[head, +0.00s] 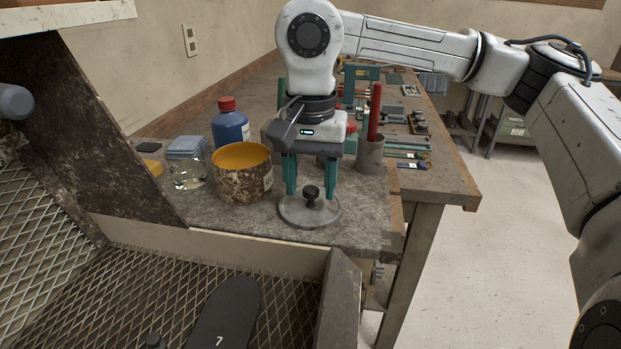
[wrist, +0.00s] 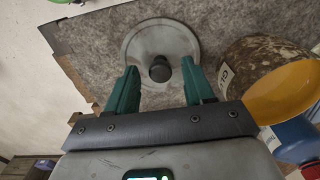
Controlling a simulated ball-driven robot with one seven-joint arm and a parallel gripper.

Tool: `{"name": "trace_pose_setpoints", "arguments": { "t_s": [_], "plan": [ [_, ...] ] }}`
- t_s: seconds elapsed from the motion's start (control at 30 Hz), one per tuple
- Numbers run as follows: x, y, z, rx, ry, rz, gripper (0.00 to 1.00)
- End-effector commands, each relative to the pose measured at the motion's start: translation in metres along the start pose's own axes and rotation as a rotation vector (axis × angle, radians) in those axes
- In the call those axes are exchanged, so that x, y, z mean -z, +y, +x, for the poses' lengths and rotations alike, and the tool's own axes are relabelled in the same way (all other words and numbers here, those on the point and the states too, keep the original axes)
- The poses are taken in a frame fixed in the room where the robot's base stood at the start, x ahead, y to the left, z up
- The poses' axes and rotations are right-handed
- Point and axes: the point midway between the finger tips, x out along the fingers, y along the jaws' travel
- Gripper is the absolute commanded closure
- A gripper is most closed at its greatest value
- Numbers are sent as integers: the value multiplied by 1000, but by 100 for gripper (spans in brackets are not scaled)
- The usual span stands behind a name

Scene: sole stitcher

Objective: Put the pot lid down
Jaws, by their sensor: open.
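The pot lid (head: 292,213) is a round grey disc with a black knob. It lies flat on the grey mat (head: 345,232) near the front edge of the workbench. It also shows in the wrist view (wrist: 148,33), with its knob (wrist: 160,70) between and slightly beyond my fingertips. My gripper (head: 311,192) has two green fingers, points down over the lid and is open, with a gap on both sides of the knob. The yellow-lined pot (head: 243,184), stained brown outside, stands open just left of the lid. It shows at the right of the wrist view (wrist: 262,55).
A grey cup (head: 371,155) holding a red-handled tool is right of my gripper. A mesh-lined bin (head: 130,290) is in front.

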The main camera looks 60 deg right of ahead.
Motion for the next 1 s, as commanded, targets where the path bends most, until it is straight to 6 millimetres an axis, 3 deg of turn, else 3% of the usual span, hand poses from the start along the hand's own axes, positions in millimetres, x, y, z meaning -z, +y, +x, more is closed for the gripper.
{"name": "trace_pose_setpoints", "arguments": {
  "t_s": [0.5, 0.7, 1.0],
  "plan": [
    [1, 0, -98, 2, 2, 2, 48],
    [1, 0, -117, 1, 1, 1, 48],
    [0, 0, -120, 0, 0, 0, 48]
  ]
}}
